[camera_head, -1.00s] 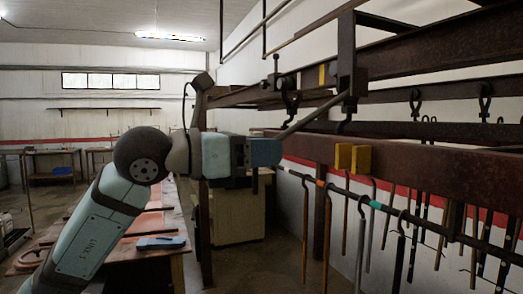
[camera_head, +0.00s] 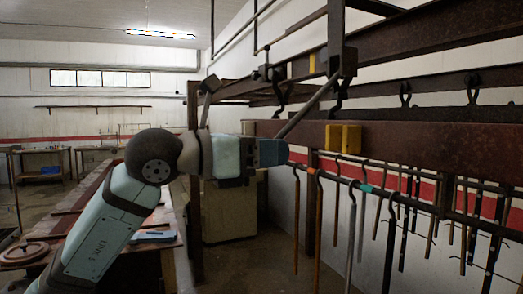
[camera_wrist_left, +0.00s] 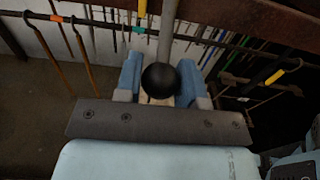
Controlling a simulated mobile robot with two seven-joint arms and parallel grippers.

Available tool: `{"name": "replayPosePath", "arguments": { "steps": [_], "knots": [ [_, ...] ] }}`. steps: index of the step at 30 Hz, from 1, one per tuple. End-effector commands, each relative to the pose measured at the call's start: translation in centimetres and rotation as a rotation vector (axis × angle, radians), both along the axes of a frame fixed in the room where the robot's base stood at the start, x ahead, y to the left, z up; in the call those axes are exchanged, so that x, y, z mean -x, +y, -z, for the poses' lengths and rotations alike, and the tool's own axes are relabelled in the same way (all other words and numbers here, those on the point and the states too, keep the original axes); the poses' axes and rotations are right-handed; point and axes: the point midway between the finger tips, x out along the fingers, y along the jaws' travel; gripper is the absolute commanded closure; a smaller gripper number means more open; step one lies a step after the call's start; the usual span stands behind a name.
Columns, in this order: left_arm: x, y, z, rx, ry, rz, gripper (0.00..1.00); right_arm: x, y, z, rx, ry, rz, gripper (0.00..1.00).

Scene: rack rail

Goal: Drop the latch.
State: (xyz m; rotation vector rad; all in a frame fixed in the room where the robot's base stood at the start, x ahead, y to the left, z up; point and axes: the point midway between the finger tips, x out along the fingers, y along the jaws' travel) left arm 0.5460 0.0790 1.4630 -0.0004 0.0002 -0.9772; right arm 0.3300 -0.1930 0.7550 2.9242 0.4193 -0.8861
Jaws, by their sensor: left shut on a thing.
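The latch lever is a grey bar (camera_head: 308,107) with a black ball knob (camera_wrist_left: 161,79) at its lower end. It slants up to the right to a dark bracket (camera_head: 340,62) on the rusty upper rail (camera_head: 425,50). My left gripper (camera_head: 272,152) is at the lever's lower end. In the left wrist view its blue fingers (camera_wrist_left: 160,84) are on both sides of the ball knob, shut on it. The exact finger contact is partly hidden behind the knob. My right gripper is not in view.
A yellow block (camera_head: 343,138) sits on the lower rusty beam (camera_head: 420,144), right of my gripper. Black hooks (camera_head: 473,88) hang from the rails. Several rods hang on a bar below. A workbench (camera_head: 135,246) stands at the left, with floor between it and the rack.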

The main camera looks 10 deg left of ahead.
Motion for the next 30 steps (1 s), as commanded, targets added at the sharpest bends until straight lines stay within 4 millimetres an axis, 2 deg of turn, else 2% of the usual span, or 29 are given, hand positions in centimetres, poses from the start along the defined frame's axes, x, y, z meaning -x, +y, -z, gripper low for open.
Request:
{"name": "replayPosePath", "arguments": {
  "steps": [12, 20, 30],
  "knots": [
    [-1.6, -2.3, 2.7, 0.000, 0.001, 0.000, 0.77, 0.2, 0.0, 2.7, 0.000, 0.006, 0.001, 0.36],
    [-2.1, -3.0, 3.3, 0.000, 0.000, 0.001, 0.77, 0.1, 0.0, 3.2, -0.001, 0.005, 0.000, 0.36],
    [-3.6, -5.4, 5.0, 0.001, 0.001, 0.001, 0.77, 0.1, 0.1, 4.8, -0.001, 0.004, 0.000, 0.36]
  ]
}}
